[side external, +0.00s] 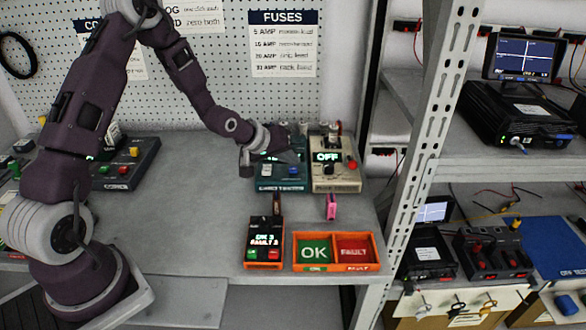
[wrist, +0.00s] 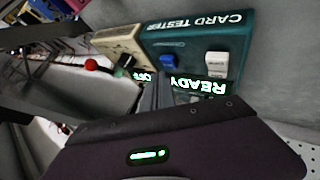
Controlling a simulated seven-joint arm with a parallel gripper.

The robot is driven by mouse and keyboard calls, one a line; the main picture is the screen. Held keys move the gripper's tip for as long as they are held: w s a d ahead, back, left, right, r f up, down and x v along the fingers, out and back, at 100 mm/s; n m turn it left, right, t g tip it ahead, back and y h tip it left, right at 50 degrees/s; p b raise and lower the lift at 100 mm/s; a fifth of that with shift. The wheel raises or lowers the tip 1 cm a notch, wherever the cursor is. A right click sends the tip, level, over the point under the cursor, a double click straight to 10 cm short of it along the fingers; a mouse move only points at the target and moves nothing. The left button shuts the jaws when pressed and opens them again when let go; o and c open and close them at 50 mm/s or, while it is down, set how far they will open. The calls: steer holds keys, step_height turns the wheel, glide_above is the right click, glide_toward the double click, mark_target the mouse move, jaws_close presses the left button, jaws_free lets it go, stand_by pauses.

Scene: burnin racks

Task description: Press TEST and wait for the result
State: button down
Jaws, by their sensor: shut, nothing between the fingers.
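The teal card tester (side external: 282,184) stands at the back right of the bench. In the wrist view the card tester (wrist: 195,35) shows a lit READY display (wrist: 188,86), a blue button (wrist: 169,62) and a white button (wrist: 216,64). I cannot read which button is TEST. My gripper (side external: 292,156) is over the tester in the side view, partly covering its display. In the wrist view my gripper (wrist: 156,88) is shut and empty, its tips near the display and below the blue button. I cannot tell whether it touches the tester.
A beige box (side external: 335,180) with an OFF display and a red knob stands just right of the tester. In front are an orange OK/FAULT tray (side external: 333,267), a counter box (side external: 264,243) and a pink piece (side external: 331,207). A metal rack post (side external: 425,140) rises at right.

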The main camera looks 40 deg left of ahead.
mark_target(290, 170)
steer(key=shift+f, duration=0.25)
steer(key=shift+f, duration=0.5)
stand_by(0.5)
steer(key=shift+r, duration=0.9)
steer(key=shift+r, duration=2.55)
